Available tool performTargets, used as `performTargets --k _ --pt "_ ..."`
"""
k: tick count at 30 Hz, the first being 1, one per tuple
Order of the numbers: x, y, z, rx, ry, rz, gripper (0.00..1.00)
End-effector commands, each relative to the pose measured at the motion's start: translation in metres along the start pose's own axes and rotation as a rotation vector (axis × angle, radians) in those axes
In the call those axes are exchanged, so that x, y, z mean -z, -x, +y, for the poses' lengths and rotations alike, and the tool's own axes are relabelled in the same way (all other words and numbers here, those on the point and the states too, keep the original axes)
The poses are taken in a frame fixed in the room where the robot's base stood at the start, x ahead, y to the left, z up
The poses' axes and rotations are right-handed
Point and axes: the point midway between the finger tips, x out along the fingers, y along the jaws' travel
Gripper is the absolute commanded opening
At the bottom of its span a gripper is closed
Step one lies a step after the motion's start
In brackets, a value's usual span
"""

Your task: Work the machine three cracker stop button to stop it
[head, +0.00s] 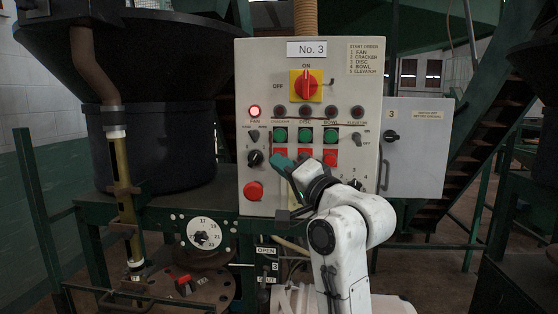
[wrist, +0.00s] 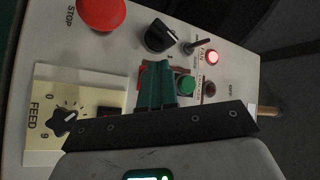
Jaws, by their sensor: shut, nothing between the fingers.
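The No. 3 control panel (head: 345,60) fills the middle of the head view. Its cracker column has an unlit lamp (head: 280,111) and a green button (head: 280,134). My gripper (head: 277,158), with teal fingers, is shut and empty just below that green button, over the cracker stop button's place. In the wrist view the gripper (wrist: 157,66) shows end-on to the panel beside the green button (wrist: 186,84). A red sliver of the cracker stop button (wrist: 141,74) shows beside the fingers; the rest is hidden. I cannot tell whether the fingertips touch it.
The fan lamp (head: 254,111) glows red. A black knob (head: 255,158) and a large red stop button (head: 253,191) lie left of my gripper. Red buttons for disc (head: 305,154) and bowl (head: 330,159) lie to its right. The feed dial plate (wrist: 50,125) shows in the wrist view.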

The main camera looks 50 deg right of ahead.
Motion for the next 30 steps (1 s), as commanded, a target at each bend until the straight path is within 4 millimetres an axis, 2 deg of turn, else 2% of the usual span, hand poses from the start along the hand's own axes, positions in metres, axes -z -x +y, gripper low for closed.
performTargets --k 30 --pt "-0.012 0.017 -0.013 0.0 0.0 -0.001 0.0"
